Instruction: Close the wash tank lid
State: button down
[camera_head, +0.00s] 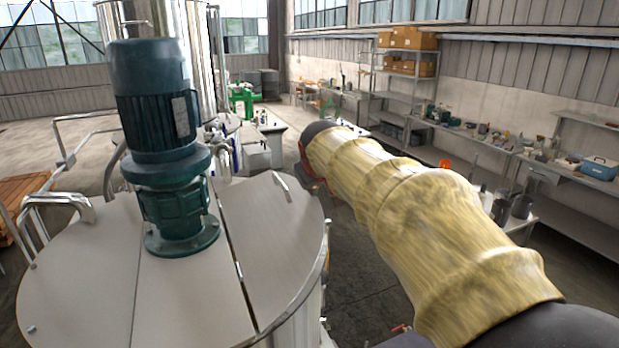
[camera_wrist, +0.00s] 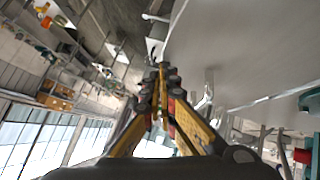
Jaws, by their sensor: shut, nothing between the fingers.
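The wash tank (camera_head: 322,285) is a metal vessel at the left of the head view, with a flat grey top. Its lid (camera_head: 270,245) is the right-hand section, bounded by a dark seam, with a bar handle (camera_head: 282,186) near its far edge. The lid lies about level with the fixed top; I cannot tell whether it sits fully flush. In the wrist view the lid's grey face (camera_wrist: 235,50) fills the upper right, with the handle (camera_wrist: 208,88) near its edge. My gripper (camera_wrist: 161,75) is shut and empty, beside the handle and apparently apart from it.
A green motor (camera_head: 158,140) stands on the fixed tank top (camera_head: 90,260). Metal rails (camera_head: 75,205) run at the left. Shelving (camera_head: 405,75) with boxes and cluttered benches line the right wall. Open floor (camera_head: 365,255) lies right of the tank.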

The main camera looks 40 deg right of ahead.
jog(key=shift+s+d+f+b, duration=0.1)
jog(key=shift+d+f+b, duration=0.15)
jog(key=shift+f+b, duration=0.6)
jog(key=shift+s+d+f+b, duration=0.1)
jog(key=shift+d+f+b, duration=0.25)
jog(key=shift+f, duration=0.85)
jog(key=shift+d+f+b, duration=0.15)
jog(key=shift+f+b, duration=0.55)
jog(key=shift+f, duration=0.45)
jog(key=shift+r+p, duration=0.35)
jog(key=shift+r, duration=0.15)
notch_tip(320, 180, up, 11)
jog(key=p, duration=0.1)
send_over(318, 202)
jog(key=s, duration=0.5)
jog(key=shift+w+d+f, duration=0.15)
jog(key=shift+d+f, duration=0.05)
jog(key=shift+d, duration=0.05)
